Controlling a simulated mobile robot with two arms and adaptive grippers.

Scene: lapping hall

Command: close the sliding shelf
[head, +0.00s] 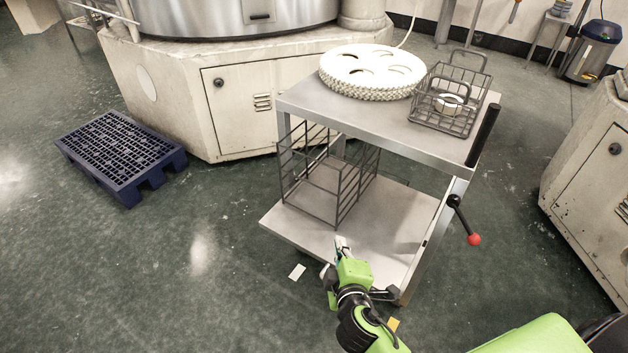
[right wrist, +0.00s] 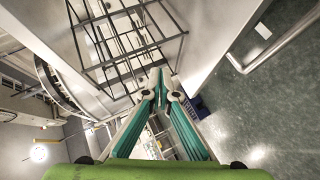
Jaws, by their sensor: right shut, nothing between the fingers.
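The sliding shelf (head: 400,212) is the lower grey plate of a metal cart in the head view. It juts out past the cart's top toward the lower left. A wire rack (head: 322,190) stands on it; the rack also shows in the right wrist view (right wrist: 128,42). My right gripper (head: 341,243) is shut and empty at the shelf's near long edge, in front of the rack. In the right wrist view the fingertips (right wrist: 160,76) meet close to the rack. I cannot tell whether they touch the shelf. My left gripper is not in view.
The cart top (head: 320,106) bears a white disc carrier (head: 372,72) and a wire basket (head: 450,98). A red-knobbed lever (head: 474,239) sticks out at the cart's right. A blue pallet (head: 118,150) lies left. The floor between pallet and cart is mostly clear.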

